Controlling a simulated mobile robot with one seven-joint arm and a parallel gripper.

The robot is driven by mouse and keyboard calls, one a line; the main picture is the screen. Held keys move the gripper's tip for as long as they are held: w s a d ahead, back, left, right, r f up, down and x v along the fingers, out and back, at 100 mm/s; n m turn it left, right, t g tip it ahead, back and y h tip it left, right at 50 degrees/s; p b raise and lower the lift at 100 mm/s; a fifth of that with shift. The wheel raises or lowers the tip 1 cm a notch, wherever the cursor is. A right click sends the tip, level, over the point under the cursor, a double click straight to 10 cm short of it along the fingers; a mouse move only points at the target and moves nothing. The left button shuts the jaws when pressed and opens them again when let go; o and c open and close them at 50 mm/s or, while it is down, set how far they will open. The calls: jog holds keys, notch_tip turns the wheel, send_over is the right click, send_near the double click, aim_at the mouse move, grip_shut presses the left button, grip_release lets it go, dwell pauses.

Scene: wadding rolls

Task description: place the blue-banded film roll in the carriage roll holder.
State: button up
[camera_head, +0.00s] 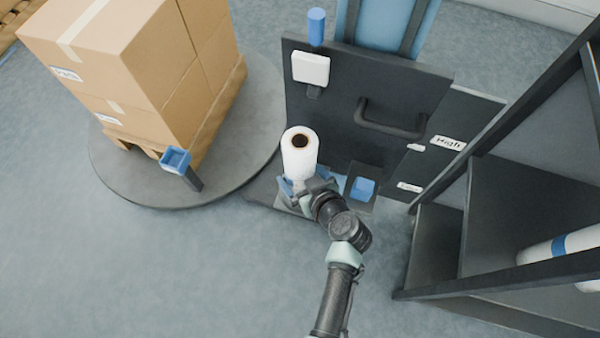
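A white film roll with a blue band (575,240) lies on a shelf at the right edge, partly cut off and partly behind a dark frame bar. Another white film roll (299,158) with a brown core stands upright at the carriage (340,100), low in front of its dark panel. No band shows on its visible part. My gripper (300,187) is at the lower part of this upright roll. Its fingers are small and partly hidden, so I cannot tell whether they grip it. The roll holder under the roll is mostly hidden by the roll and my gripper.
Stacked cartons (130,60) stand on a pallet on a round dark turntable (125,180) at the left. A blue-topped post (176,160) stands at the turntable's front. A dark shelf rack (520,200) fills the right. Grey floor is clear at the lower left.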

aim_at(300, 171)
jog(key=p+v, duration=0.3)
jog(key=v, duration=0.9)
jog(key=shift+s+r, duration=0.1)
dwell(0.4)
